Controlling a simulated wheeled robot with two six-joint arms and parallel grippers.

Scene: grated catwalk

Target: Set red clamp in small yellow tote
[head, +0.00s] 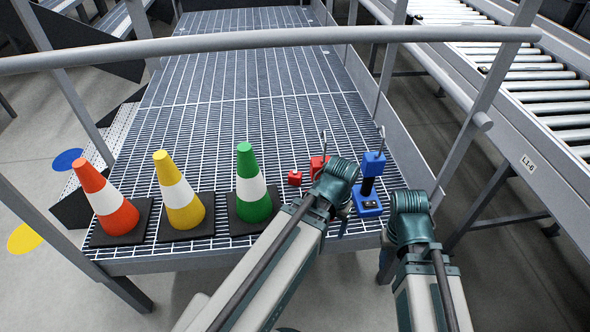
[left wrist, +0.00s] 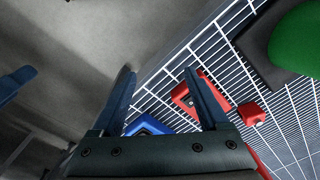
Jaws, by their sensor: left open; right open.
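The red clamp (head: 318,164) rests on the grating, right of the green cone, partly hidden by my left arm. In the left wrist view the red clamp (left wrist: 236,112) lies just beyond and right of the right-hand finger, which crosses in front of part of it. My left gripper (left wrist: 158,72) is open and empty; its fingers are mostly hidden behind my wrist in the head view. My right gripper (head: 386,264) is partly hidden below its wrist, in front of the platform edge. It is open. No small yellow tote is in view.
A blue clamp (head: 369,199) stands right of the red one; its blue body (left wrist: 147,126) shows between my left fingers. Orange (head: 119,215), yellow (head: 184,211) and green (head: 254,203) cones stand left.

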